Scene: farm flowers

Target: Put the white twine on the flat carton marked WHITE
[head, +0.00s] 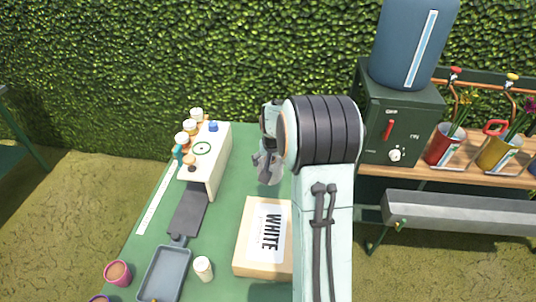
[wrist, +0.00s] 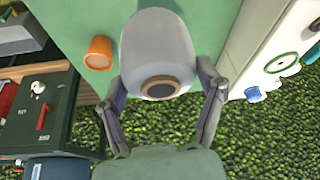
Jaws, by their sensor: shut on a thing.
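The white twine (wrist: 155,35) is a large pale roll with a brown ring at its end. In the wrist view it sits between the two fingers of my gripper (wrist: 162,80), which is shut on it. In the head view my gripper (head: 265,160) is over the back of the green table, with the pale twine (head: 272,176) partly hidden beside my arm. I cannot tell its exact height above the table. The flat carton marked WHITE (head: 249,258) lies on the table nearer the camera, its right side hidden by my arm. Its visible top holds only the label.
A white stand (head: 218,170) with several small spools is left of my gripper. A grey tray (head: 165,272), a small white pot (head: 203,268) and a pink pot (head: 118,273) are at front left. A green machine (head: 400,125) stands right. An orange cup (wrist: 98,52) shows in the wrist view.

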